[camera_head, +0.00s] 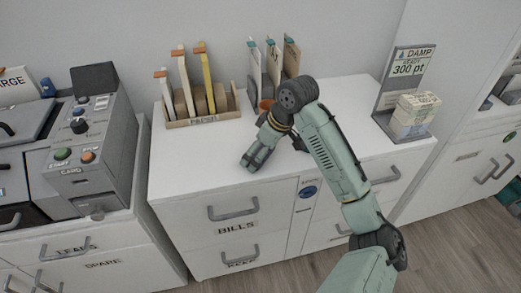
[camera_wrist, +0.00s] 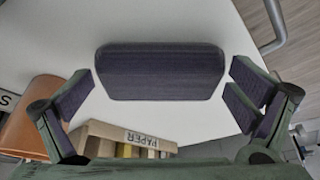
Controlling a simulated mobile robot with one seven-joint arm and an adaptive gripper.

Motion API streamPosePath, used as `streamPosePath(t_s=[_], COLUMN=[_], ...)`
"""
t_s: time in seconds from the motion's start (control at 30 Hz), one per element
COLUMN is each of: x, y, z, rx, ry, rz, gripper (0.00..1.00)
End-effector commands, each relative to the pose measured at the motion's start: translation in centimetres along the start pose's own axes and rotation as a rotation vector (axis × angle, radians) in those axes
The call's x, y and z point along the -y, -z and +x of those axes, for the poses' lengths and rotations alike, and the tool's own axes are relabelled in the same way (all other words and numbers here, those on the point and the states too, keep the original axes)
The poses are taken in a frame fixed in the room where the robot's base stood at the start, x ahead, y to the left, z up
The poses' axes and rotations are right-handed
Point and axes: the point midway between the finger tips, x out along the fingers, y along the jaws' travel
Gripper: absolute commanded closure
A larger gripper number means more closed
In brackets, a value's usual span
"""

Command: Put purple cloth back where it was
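A dark purple, rounded block-like piece, which looks like the folded purple cloth (camera_wrist: 160,72), shows in the wrist view over the white desk top (camera_wrist: 215,118).
A paper rack (camera_head: 203,119) with tall tabbed dividers stands behind left of my gripper. A sign stand with stacked boxes (camera_head: 414,115) stands at the right. A grey control box (camera_head: 90,140) is at the left.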

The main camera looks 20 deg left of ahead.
Motion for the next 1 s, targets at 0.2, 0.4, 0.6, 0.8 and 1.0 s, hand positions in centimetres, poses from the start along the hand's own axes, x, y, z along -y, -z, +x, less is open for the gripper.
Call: streamPosePath(t_s=[0.2,0.4,0.6,0.8,1.0], x=[0.0,-0.1,-0.1,-0.1,0.0], y=[0.1,0.2,0.2,0.1,0.1], z=[-0.1,-2.0,-6.3,-10.2,-12.1], rx=[0.0,-0.002,-0.001,0.001,0.001], ry=[0.0,-0.003,-0.004,-0.004,-0.002], rz=[0.0,0.0,-0.001,0.0,0.0], gripper=[0.0,0.0,0.0,0.0,0.0])
